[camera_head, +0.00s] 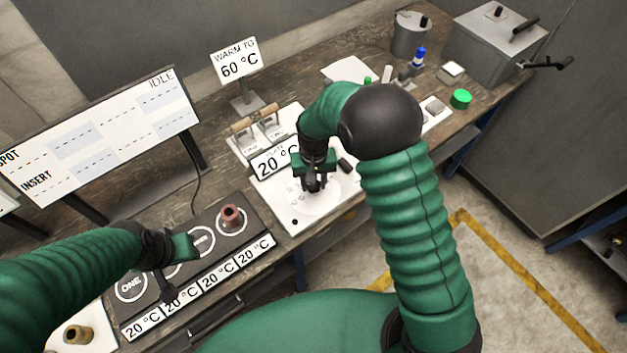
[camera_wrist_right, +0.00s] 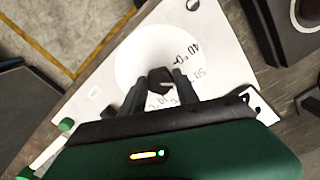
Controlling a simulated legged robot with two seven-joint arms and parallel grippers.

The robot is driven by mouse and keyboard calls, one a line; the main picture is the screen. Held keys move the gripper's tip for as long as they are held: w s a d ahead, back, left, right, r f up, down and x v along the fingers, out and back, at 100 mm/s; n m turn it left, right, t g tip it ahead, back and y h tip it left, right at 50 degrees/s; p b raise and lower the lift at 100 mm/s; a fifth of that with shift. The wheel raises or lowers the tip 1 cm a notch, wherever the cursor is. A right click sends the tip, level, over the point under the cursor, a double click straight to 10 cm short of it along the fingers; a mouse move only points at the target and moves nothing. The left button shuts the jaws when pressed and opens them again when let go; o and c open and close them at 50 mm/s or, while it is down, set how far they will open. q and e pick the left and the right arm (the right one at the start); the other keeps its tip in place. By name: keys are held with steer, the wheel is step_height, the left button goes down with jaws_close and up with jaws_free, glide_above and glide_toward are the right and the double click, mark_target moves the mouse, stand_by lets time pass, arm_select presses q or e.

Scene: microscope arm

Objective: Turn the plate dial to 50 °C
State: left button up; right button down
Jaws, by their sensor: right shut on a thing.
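The plate (camera_head: 272,200) is a white panel on the bench with a display (camera_head: 273,160) reading 20 °C. Its dial is a pale disc (camera_wrist_right: 140,50) with a dark knob (camera_wrist_right: 158,75) in the middle. Markings that look like 40 °C and 50 show on the disc in the wrist view; others are partly hidden by my fingers. My right gripper (camera_head: 314,184) points down over the dial, its fingers (camera_wrist_right: 158,84) shut on either side of the knob. My left gripper (camera_head: 172,272) hangs over the dark block; its fingers are too unclear to judge.
A sign (camera_head: 235,60) reads WARM TO 60 °C. The dark block (camera_head: 225,258) has ringed spots, several 20 °C displays and a brown piece (camera_head: 231,217). A board (camera_head: 100,135) reads IDLE. A grey box (camera_head: 492,45) and a green cap (camera_head: 461,98) stand farther right.

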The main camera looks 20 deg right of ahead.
steer(key=shift+w+m, duration=0.1)
steer(key=shift+m, duration=0.2)
steer(key=c, duration=0.9)
jaws_free()
step_height(320, 180, up, 17)
steer(key=b, duration=0.2)
steer(key=shift+f, duration=0.1)
